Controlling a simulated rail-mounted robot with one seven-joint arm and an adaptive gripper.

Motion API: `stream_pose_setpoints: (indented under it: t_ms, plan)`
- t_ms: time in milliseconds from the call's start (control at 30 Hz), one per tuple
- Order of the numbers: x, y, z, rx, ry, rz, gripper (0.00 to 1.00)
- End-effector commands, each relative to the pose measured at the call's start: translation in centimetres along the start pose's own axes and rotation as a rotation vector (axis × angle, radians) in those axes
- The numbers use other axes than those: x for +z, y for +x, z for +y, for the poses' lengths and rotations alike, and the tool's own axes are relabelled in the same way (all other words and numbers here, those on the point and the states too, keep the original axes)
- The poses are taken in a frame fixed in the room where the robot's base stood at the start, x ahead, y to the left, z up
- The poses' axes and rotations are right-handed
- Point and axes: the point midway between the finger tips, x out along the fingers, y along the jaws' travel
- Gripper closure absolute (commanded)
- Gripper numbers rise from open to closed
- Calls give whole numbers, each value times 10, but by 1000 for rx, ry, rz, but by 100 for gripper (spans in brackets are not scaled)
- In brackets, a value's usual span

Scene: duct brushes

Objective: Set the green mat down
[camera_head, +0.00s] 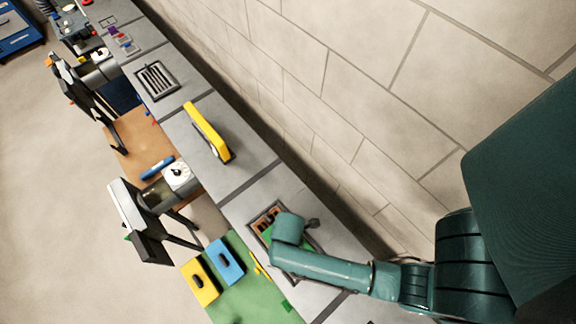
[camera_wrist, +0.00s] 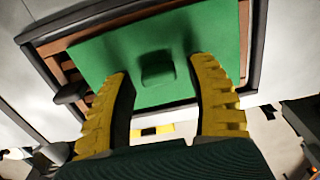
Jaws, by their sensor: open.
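The green mat (camera_wrist: 115,55) is a flat plate with a raised green block (camera_wrist: 157,70) in its middle. In the wrist view it lies over a dark-rimmed frame (camera_wrist: 255,45) with brown slats, skewed so that slats show along its left and top. My gripper (camera_wrist: 161,73) is open, with its yellow fingers apart on either side of the block. I cannot tell whether the fingers touch it. In the head view my arm hides most of the mat and the gripper, and the dark frame (camera_head: 252,219) shows beside the arm on the grey bench.
A yellow plate (camera_head: 200,285) and a blue plate (camera_head: 228,262), each with a dark handle, lie on a green surface (camera_head: 252,301) left of the bench. A yellow-handled tool (camera_head: 205,128) and a slatted grille (camera_head: 157,80) lie farther along the bench. A block wall (camera_head: 300,75) runs behind.

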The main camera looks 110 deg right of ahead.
Motion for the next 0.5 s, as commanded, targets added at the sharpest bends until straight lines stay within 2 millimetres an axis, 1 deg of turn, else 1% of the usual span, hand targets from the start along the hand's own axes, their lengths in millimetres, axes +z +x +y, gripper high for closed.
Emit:
stream_pose_setpoints:
  t_ms: [167,300,400,500]
  plan:
    - [-1,-34,1,6,0,4,43]
    - [-1,-70,1,5,0,3,43]
    - [0,-92,1,3,0,2,43]
    - [0,-108,1,2,0,2,43]
